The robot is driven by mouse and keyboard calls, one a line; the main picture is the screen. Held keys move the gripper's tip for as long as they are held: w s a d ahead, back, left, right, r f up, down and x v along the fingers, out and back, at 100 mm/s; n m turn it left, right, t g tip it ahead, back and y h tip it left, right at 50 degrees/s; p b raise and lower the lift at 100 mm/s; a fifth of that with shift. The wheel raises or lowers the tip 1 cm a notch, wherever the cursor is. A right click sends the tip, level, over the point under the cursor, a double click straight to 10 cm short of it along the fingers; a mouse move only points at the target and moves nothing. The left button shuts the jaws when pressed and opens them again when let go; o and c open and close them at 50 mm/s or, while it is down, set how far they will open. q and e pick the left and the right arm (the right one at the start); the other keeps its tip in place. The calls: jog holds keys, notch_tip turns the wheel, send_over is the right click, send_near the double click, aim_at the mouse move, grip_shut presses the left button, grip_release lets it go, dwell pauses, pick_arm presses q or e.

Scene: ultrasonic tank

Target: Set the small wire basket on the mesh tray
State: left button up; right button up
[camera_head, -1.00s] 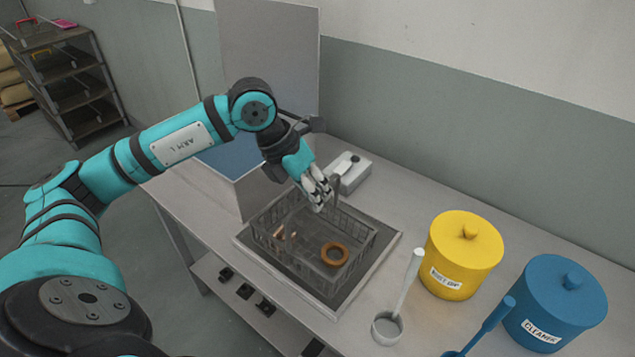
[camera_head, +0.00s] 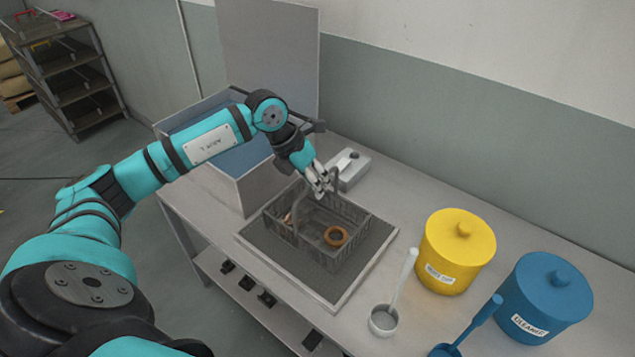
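The small wire basket (camera_head: 350,212) is dark grey with an arched handle. It is upright over the back part of the mesh tray (camera_head: 288,266); whether its underside touches the mesh I cannot tell. An orange-brown ring (camera_head: 336,236) lies inside, and small copper-coloured pieces show at its left end. My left gripper (camera_head: 321,189) points down above the basket, its pale fingers closed at the handle. The fingers hide part of the handle. My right gripper is not in view.
An open tank (camera_head: 262,190) with a raised lid stands behind at left. A small light-grey box (camera_head: 350,170) sits behind the basket. A ladle (camera_head: 384,318), a yellow canister (camera_head: 457,255), a blue canister (camera_head: 543,300) and a blue scoop (camera_head: 470,330) stand to the right.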

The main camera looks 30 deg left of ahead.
pick_arm(q)
jog(key=o, duration=0.5)
jog(key=shift+o, duration=0.2)
jog(key=shift+r, duration=0.15)
jog(key=b+v, duration=0.2)
jog(key=v, duration=1)
jog(key=shift+s, duration=0.1)
